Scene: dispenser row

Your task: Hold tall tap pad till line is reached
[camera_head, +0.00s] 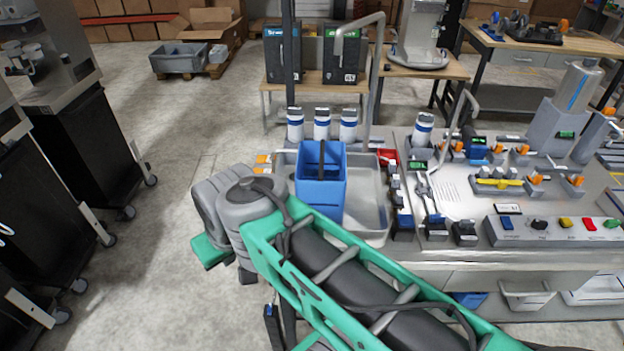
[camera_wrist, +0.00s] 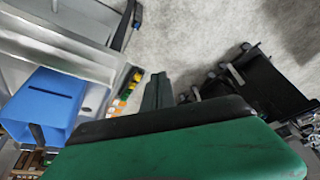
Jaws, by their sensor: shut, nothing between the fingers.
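A tall grey tap (camera_head: 376,75) rises behind the metal basin (camera_head: 371,215), with its spout bent over to the left. A blue open-topped container (camera_head: 320,190) stands upright in the basin; a dark strip shows at its opening. The container (camera_wrist: 45,105) is also at the left of the wrist view. I cannot tell which part is the tall tap's pad. My gripper's green fingers (camera_wrist: 157,92) are together and empty in the wrist view, pointing past the basin's edge. In the head view my arm hides most of the gripper.
Small orange and yellow blocks (camera_head: 262,159) sit at the basin's left edge. White-and-blue canisters (camera_head: 322,124) stand behind the basin. A button panel (camera_head: 555,230) and several orange-handled fittings fill the counter at right. Dark carts (camera_head: 85,150) stand at left; the floor between is clear.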

